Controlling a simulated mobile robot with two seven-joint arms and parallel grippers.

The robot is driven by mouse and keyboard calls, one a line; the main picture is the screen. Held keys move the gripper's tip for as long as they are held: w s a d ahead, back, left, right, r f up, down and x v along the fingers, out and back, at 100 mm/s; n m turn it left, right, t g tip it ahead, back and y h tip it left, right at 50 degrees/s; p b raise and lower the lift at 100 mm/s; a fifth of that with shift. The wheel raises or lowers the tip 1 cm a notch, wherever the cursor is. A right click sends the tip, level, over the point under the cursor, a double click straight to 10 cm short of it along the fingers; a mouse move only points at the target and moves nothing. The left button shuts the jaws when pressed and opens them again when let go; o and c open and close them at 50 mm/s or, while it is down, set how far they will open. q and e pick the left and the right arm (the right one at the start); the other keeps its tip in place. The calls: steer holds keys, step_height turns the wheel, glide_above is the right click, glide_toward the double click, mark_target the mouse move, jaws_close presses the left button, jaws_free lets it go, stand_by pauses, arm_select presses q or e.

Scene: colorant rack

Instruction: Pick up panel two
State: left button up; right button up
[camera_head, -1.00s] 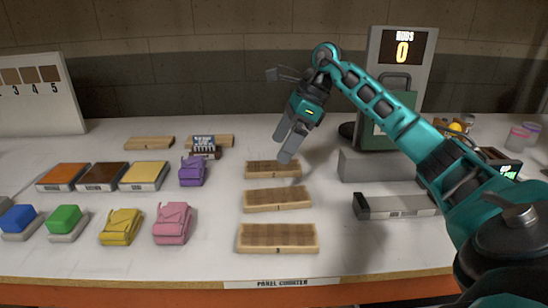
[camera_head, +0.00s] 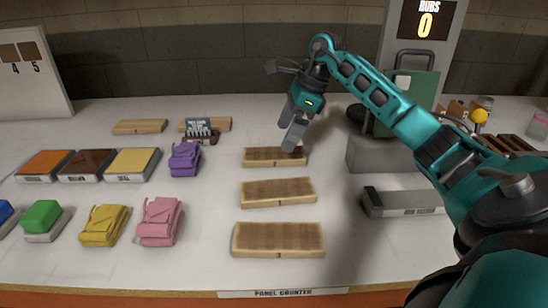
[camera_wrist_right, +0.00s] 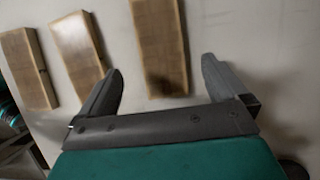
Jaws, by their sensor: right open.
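Three flat wooden panels lie in a column on the counter: a far panel (camera_head: 262,157), a middle panel (camera_head: 278,192) and a near panel (camera_head: 278,240). My right gripper (camera_head: 291,141) is open and empty, pointing down over the right part of the far panel. In the right wrist view the open fingers (camera_wrist_right: 162,72) are on either side of one panel (camera_wrist_right: 160,45), seemingly above it. The other two panels (camera_wrist_right: 78,42) lie to the left there. My left gripper is not in view.
Purple (camera_head: 185,160), yellow (camera_head: 104,225) and pink (camera_head: 160,221) folded cloths lie left of the panels. A grey block (camera_head: 385,156) and a grey bar (camera_head: 405,202) lie to the right. Two more wooden pieces (camera_head: 140,127) lie at the back. A counter label (camera_head: 283,293) marks the front edge.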

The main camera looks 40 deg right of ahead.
mark_target(275, 153)
steer(key=x, duration=0.5)
steer(key=shift+w+f, duration=0.15)
steer(key=shift+f, duration=0.2)
steer(key=c, duration=1.2)
steer(key=shift+r, duration=0.1)
